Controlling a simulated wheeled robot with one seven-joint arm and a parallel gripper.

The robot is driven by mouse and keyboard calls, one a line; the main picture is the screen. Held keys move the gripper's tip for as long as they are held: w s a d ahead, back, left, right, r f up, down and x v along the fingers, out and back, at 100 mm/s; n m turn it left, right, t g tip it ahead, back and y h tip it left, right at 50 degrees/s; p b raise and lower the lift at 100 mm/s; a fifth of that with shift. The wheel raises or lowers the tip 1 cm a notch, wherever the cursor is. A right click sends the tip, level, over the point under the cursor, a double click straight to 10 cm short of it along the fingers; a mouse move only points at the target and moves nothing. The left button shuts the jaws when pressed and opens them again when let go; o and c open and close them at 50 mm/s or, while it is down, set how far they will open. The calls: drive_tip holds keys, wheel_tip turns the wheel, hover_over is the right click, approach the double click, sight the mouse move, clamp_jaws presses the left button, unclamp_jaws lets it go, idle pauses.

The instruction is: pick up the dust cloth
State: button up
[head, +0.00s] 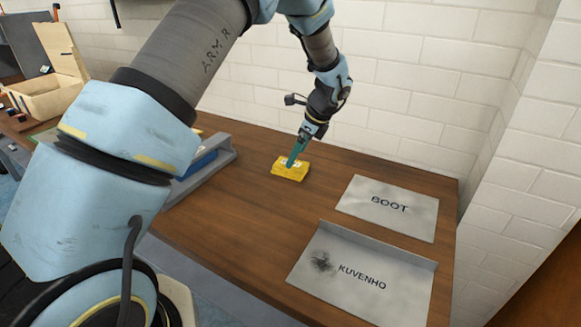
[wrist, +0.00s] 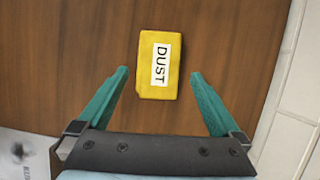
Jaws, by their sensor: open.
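The dust cloth (head: 290,169) is a yellow folded block lying on the wooden table, toward the back near the white wall. In the wrist view the dust cloth (wrist: 158,65) shows a white label reading DUST, and lies ahead of and between the lines of the two fingers. My gripper (head: 293,160) has green fingers and is just above the cloth in the head view. In the wrist view my gripper (wrist: 159,72) is open, with a finger on each side and nothing held between them. I cannot tell the exact height of the fingertips above the cloth.
A grey plate marked BOOT (head: 388,206) and a larger grey plate marked KUVENHO (head: 362,275), with a dark smudge, lie to the right. A grey and blue fixture (head: 207,165) is left of the cloth. An open wooden box (head: 50,98) stands at far left. A brick wall borders the table.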

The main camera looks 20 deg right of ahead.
drive_tip(key=p+x, duration=0.1)
drive_tip(key=x, duration=0.2)
drive_tip(key=shift+a+f, duration=0.25)
drive_tip(key=shift+f, duration=0.35)
drive_tip(key=shift+f, duration=0.25)
drive_tip(key=c, duration=1.3)
wheel_tip(320, 180, up, 10)
drive_tip(key=shift+r+b, duration=0.25)
drive_tip(key=shift+b, duration=0.9)
